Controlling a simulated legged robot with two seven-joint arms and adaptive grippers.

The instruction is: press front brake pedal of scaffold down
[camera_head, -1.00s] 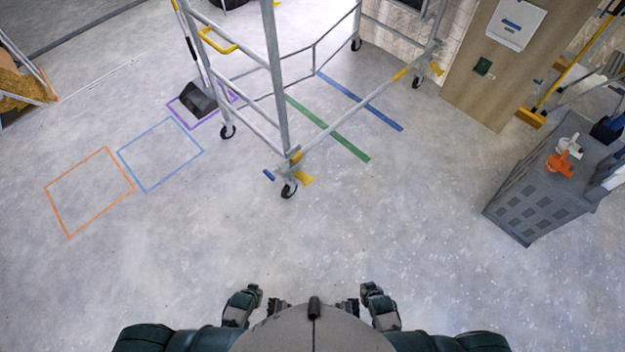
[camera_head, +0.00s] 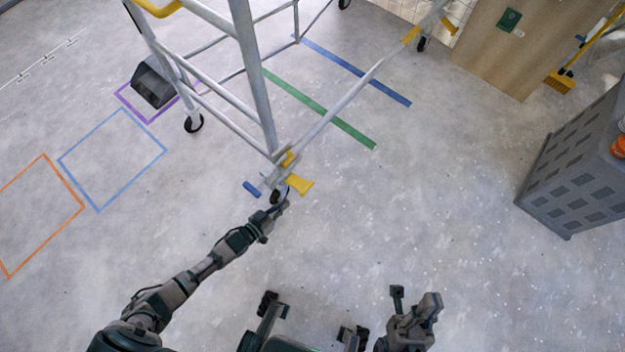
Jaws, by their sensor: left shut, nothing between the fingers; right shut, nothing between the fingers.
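The scaffold (camera_head: 248,70) is a grey metal frame on black castors at the top middle. Its near corner carries a yellow brake pedal (camera_head: 300,185), which sticks out to the right just above the floor. The castor under that corner is partly hidden by my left gripper (camera_head: 283,200). My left arm reaches up from the lower left, and its gripper is shut beside the castor, just left of and below the yellow pedal. I cannot tell whether it touches. My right gripper (camera_head: 397,292) is shut and empty at the lower right, away from the scaffold.
A blue piece (camera_head: 252,189) lies left of the near castor. A grey slatted cart (camera_head: 580,175) stands at the right. A wooden panel (camera_head: 530,45) and a yellow broom (camera_head: 560,82) are at the top right. The floor between me and the scaffold is clear.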

